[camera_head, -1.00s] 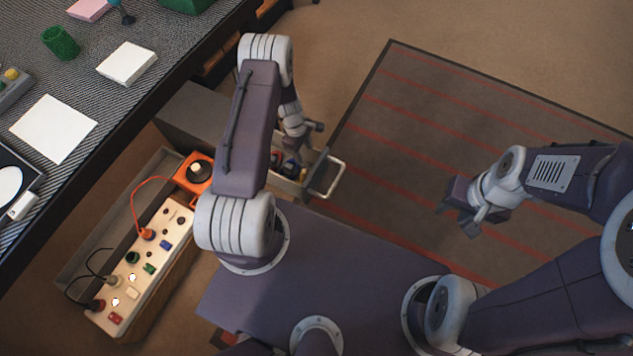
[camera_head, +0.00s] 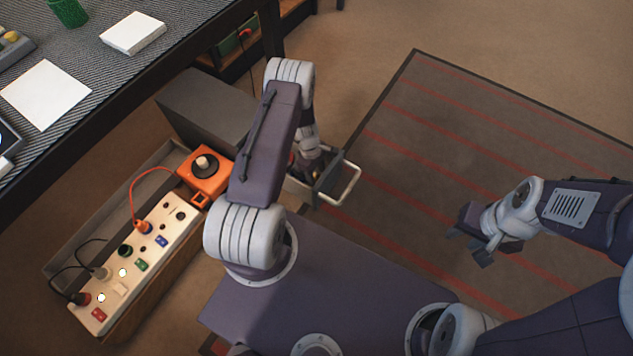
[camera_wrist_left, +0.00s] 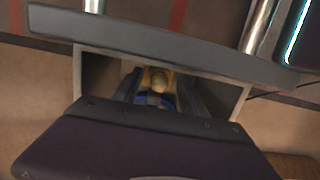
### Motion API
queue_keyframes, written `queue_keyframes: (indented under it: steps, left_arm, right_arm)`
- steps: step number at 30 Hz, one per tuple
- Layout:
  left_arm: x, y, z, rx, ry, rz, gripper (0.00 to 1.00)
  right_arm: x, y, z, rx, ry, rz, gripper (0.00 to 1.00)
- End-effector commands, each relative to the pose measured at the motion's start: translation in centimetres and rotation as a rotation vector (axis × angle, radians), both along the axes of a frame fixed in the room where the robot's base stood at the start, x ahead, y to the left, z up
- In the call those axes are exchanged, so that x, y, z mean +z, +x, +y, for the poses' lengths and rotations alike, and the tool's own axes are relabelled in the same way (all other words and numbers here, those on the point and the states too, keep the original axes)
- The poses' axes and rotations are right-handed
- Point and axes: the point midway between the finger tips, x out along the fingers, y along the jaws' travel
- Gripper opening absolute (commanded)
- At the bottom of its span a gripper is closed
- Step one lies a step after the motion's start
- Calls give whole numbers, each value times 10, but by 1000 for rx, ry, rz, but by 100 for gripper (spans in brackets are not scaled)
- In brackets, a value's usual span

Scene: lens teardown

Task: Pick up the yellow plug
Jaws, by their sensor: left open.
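In the left wrist view, a yellow piece (camera_wrist_left: 158,80), which looks like the yellow plug, lies inside an open drawer (camera_wrist_left: 92,78). A blue piece (camera_wrist_left: 168,101) shows just below it. The dark fingers of my left gripper (camera_wrist_left: 160,88) are open, one on each side of the yellow piece. I cannot tell whether they touch it. In the head view my left gripper (camera_head: 312,165) points down into the drawer and hides most of its contents. My right gripper (camera_head: 472,247) hangs open and empty over the striped mat.
The drawer's pale handle (camera_head: 348,188) sticks out to the right. A power strip (camera_head: 135,262) with plugs and cables and an orange box (camera_head: 206,172) stand to the left. A workbench (camera_head: 105,75) is at upper left. The striped mat (camera_head: 430,130) is clear.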

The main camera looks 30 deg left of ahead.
Motion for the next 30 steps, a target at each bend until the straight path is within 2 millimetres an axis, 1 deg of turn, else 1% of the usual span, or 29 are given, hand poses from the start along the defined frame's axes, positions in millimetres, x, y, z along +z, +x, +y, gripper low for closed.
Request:
queue_keyframes:
  steps: [1,7,8,9,11,12,13,20,23,26,29,30]
  left_arm:
    - [-10,0,-1,-1,0,0,50]
    - [-6,0,-1,-1,1,-1,50]
    - [-6,0,-1,-1,1,-1,42]
    - [-6,0,-1,-1,1,-1,31]
    - [-6,0,-1,-1,1,-1,14]
    - [-6,0,-1,-1,1,-1,3]
    - [-6,0,-1,-1,1,-1,0]
    - [-6,0,-1,-1,1,-1,0]
    - [-3,0,-1,-1,1,-1,0]
    - [9,1,-1,-1,1,-2,0]
    - [29,1,-1,-1,1,-2,0]
    - [40,1,-1,-2,2,-3,0]
  right_arm:
    - [-8,0,0,0,0,0,38]
    - [-4,0,0,0,0,0,38]
    - [-4,0,0,0,0,0,38]
    - [-4,0,0,0,0,0,38]
    - [-4,0,0,0,0,0,38]
    - [-4,0,0,0,0,0,38]
    - [-4,0,0,0,0,0,38]
    - [-4,0,0,0,0,0,38]
    - [-2,0,0,0,0,0,38]
    - [6,0,0,0,0,0,38]
    - [19,0,0,0,0,0,38]
    - [25,0,0,0,0,0,38]
